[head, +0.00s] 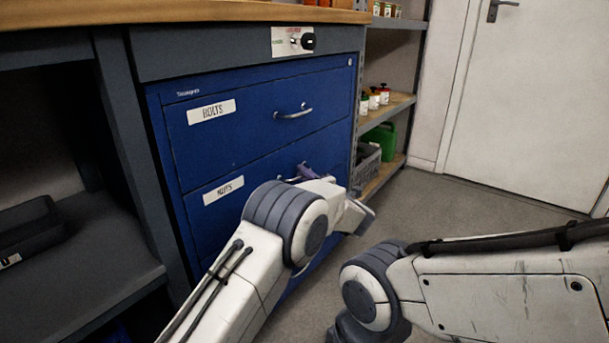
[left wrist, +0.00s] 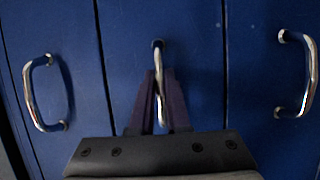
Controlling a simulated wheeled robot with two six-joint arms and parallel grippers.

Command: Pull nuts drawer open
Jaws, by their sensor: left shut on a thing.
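The nuts drawer (head: 215,220) is a blue front with a white NUTS label (head: 223,190), below the bolts drawer (head: 250,125). It looks flush with the cabinet. My left gripper (head: 306,171) is at its handle, and my left arm hides much of the drawer's lower right. In the left wrist view, the purple fingers (left wrist: 160,100) are shut on the middle silver handle (left wrist: 158,60), one finger on each side. My right gripper is out of view; only part of my right arm shows at lower right.
The bolts drawer has its own silver handle (head: 293,112). A wooden worktop (head: 190,10) lies above the cabinet. A shelf rack (head: 398,101) with small bottles and a green can (head: 380,138) stands to the right. Bare floor (head: 440,205) lies before the white door (head: 545,110).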

